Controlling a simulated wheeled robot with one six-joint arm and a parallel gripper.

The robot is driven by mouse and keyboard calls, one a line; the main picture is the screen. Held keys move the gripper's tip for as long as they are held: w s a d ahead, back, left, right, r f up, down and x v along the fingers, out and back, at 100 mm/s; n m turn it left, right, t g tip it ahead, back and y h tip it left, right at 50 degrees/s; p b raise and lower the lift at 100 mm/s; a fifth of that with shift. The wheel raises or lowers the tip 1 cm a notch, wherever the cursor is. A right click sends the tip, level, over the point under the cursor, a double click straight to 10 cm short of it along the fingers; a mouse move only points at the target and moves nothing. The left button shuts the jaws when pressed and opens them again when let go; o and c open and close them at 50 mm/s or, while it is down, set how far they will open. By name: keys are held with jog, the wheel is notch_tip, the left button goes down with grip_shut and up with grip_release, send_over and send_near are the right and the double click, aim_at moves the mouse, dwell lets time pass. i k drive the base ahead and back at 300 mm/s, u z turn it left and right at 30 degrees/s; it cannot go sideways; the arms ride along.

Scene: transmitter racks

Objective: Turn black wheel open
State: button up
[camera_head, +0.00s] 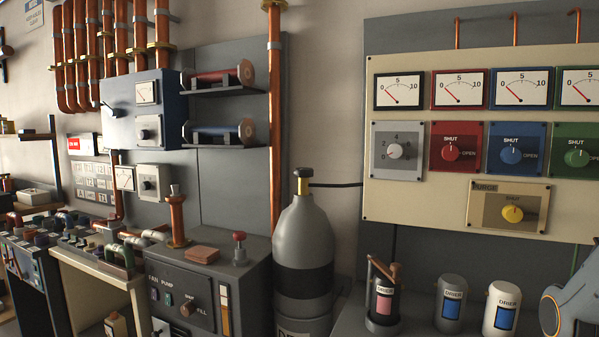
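A small black wheel (303,172) sits on top of a brass valve stem (303,187). The stem rises from the neck of a tall grey gas cylinder (303,235) that stands upright near the middle of the picture. The wheel shows from the side, so I cannot tell how far it is turned. Nothing touches it. My gripper is not in view; only a light part of what looks like my arm shows at the lower right edge, well away from the wheel.
A cream panel (385,205) with meters and coloured knobs hangs to the right. Below it stand several drier canisters, including a white one (501,308). A dark pump cabinet (190,275) is close on the cylinder's left. A copper pipe (275,110) runs down behind the cylinder.

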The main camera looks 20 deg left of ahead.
aim_at(301, 172)
jog(key=k, duration=0.7)
jog(key=u, duration=0.85)
jog(key=i, duration=0.35)
